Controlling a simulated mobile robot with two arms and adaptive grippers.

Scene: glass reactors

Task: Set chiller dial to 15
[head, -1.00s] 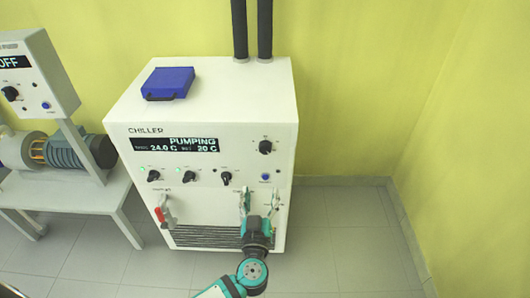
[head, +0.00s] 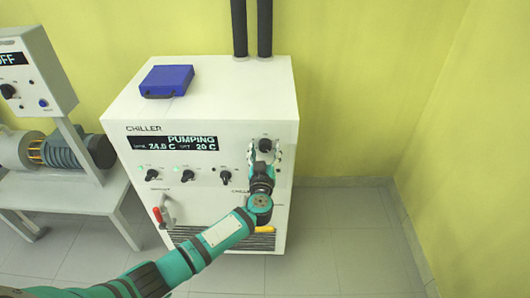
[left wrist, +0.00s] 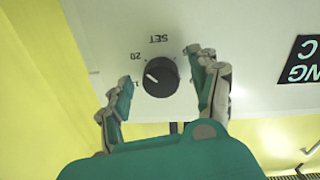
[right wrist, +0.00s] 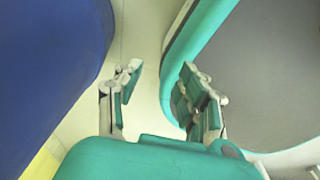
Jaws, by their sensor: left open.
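The white chiller (head: 200,215) stands ahead; its display (head: 178,143) reads PUMPING, 24.0 C and a set value of 20 C. The black SET dial (head: 265,145) is at the right of its front panel. In the left wrist view the dial (left wrist: 161,77) sits between the fingers, its white mark pointing left and slightly up, near the 20; another label is partly hidden by a finger. My left gripper (head: 264,154) is open around the dial, with gaps on both sides. My right gripper (right wrist: 161,72) shows only in its wrist view, open and empty.
Several black knobs (head: 188,175) line the panel left of my left gripper. A red-handled valve (head: 157,214) is lower left. A blue case (head: 167,80) lies on the chiller top. A bench with a motor unit (head: 70,150) stands left; floor at right is clear.

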